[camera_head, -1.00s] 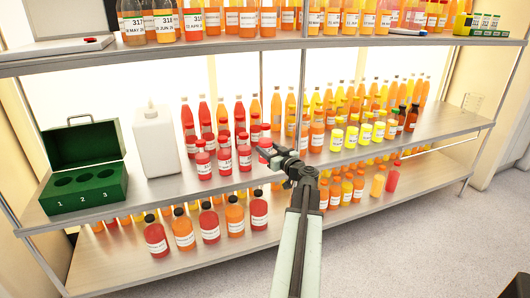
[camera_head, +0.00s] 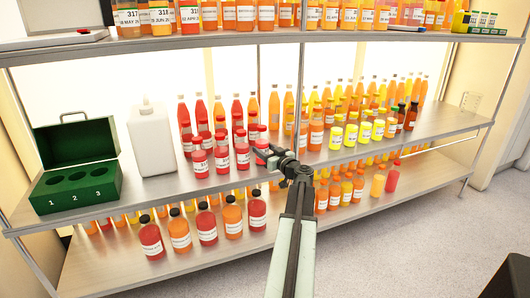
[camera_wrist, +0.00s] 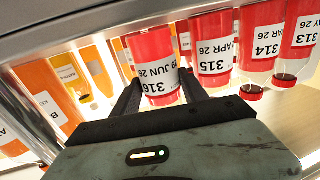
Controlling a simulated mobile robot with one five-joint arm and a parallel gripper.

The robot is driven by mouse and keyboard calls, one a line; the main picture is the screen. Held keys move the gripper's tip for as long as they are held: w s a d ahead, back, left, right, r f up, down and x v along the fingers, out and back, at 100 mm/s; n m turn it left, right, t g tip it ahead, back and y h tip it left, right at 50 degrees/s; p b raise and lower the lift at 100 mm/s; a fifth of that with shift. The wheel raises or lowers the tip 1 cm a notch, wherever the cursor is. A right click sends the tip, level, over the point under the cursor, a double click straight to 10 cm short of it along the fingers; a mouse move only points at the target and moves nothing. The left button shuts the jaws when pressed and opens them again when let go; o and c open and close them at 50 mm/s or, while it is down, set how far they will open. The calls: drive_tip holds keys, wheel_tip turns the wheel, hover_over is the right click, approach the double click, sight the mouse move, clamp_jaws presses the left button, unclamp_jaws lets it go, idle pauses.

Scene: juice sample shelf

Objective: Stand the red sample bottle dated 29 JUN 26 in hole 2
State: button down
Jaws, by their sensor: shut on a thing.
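A red bottle (camera_wrist: 156,60) labelled 316 fills the space between my gripper's fingers in the wrist view, upside down in the picture. Its label reads "9 JUN 26"; any digit before the 9 is hidden by a finger. My gripper (camera_head: 269,156) is shut on this bottle at the right end of the front red row on the middle shelf. The green box (camera_head: 82,199) stands at the left of that shelf with its lid open. Its holes are numbered 1 to 3, and hole 2 (camera_head: 77,177) looks empty.
Red bottles 315 (camera_wrist: 210,50), 314 (camera_wrist: 262,40) and 313 (camera_wrist: 303,25) stand in a row beside the held one. A white jug (camera_head: 152,140) stands between the green box and the red bottles. The upper shelf (camera_head: 200,42) edge runs above.

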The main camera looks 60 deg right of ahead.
drive_tip(key=shift+f+b, duration=0.3)
drive_tip(key=shift+f, duration=0.05)
drive_tip(key=c, duration=0.6)
unclamp_jaws()
drive_tip(key=shift+r, duration=0.1)
drive_tip(key=shift+r+p, duration=0.45)
drive_tip(key=shift+p, duration=0.15)
drive_tip(key=v, duration=1.2)
drive_tip(key=shift+f, duration=0.15)
